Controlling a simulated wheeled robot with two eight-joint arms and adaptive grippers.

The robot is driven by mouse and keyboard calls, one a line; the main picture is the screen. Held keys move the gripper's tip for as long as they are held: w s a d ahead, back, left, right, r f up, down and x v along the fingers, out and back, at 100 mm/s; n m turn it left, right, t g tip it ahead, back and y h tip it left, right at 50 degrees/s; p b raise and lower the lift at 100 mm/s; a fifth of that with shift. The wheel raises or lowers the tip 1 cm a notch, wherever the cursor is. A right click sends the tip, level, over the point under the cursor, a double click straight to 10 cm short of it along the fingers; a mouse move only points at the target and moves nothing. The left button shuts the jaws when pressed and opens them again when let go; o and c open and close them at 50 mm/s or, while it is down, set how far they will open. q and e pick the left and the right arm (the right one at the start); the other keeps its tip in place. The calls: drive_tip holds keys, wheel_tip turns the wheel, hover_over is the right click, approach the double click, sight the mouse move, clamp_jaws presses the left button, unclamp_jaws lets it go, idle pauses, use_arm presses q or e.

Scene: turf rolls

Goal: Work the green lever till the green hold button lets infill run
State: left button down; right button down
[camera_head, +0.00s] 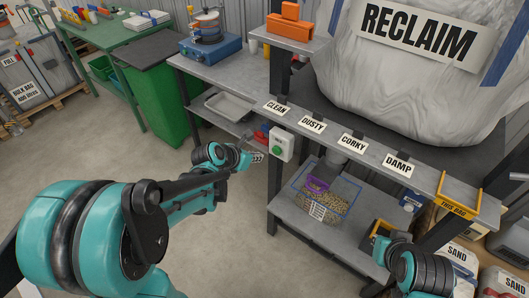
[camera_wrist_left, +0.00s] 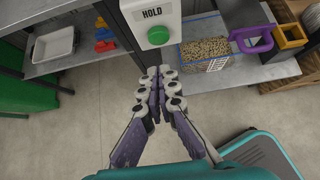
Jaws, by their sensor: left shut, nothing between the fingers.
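The green hold button (camera_head: 277,150) sits on a white box (camera_head: 288,146) on the front post of the bench. In the left wrist view the button (camera_wrist_left: 157,36) is close ahead, under the word HOLD. My left gripper (camera_head: 260,157) is shut and empty, its fingertips just in front of and below the box; in the wrist view the fingers (camera_wrist_left: 160,73) point at it with a small gap. I cannot make out a separate green lever. Only part of my right arm shows at lower right; its gripper does not show.
A clear bin (camera_head: 335,205) of granules with a purple scoop (camera_head: 317,184) stands on the lower shelf. Labels CLEAN, DUSTY, CORKY and DAMP line the bench edge, below the RECLAIM bag (camera_head: 430,80). A green bin (camera_head: 160,95) stands left.

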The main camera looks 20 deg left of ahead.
use_arm(q)
drive_tip(key=shift+v, duration=1.1)
drive_tip(key=shift+s, duration=0.1)
drive_tip(key=s+d+r+m+g+y, duration=0.1)
drive_tip(key=s+d+r+m+y, duration=0.2)
drive_tip(key=s+m, duration=1.6)
drive_tip(key=m, duration=1.3)
drive_tip(key=shift+s+d+r+g, duration=0.2)
drive_tip(key=shift+s+g, duration=0.05)
drive_tip(key=shift+g, duration=0.15)
